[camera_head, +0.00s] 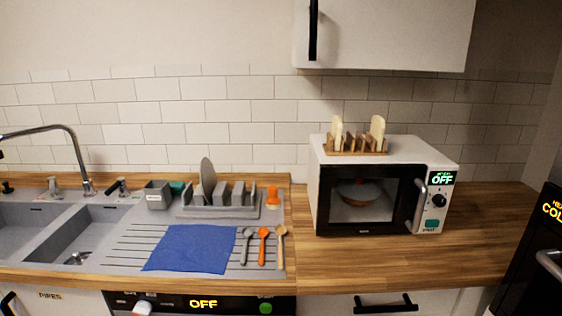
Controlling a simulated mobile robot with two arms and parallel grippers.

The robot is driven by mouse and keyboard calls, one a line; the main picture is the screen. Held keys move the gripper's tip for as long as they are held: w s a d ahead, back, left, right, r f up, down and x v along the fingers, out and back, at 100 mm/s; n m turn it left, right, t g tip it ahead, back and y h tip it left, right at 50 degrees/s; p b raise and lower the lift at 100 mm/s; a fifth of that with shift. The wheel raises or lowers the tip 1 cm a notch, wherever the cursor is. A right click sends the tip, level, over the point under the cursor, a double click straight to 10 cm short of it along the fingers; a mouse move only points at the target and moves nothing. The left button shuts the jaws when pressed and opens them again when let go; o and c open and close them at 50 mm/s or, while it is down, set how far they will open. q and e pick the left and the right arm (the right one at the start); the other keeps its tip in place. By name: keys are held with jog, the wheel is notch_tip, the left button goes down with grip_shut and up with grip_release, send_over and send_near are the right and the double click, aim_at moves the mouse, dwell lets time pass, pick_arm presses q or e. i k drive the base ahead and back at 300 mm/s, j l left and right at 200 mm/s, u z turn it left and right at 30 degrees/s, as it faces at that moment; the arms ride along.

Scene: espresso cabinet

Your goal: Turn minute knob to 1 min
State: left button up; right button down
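A white microwave (330,157) with a black door stands on the wooden counter at the right. Its control panel at the right side has a green-lit display (442,178) reading "OFF". I cannot read the knob markings at this size. A vertical silver handle (418,205) sits left of the panel. A bowl (358,193) shows dimly through the shut door. Neither of my grippers is in view.
A wooden rack (356,149) with bread slices stands on the microwave. At left are a grey sink, a dish rack (217,209), a blue cloth (190,249) and several utensils. A white wall cabinet (400,35) hangs above. Counter right of the microwave (495,220) is clear.

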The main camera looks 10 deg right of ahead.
aim_at(440, 201)
jog(key=z, duration=1.45)
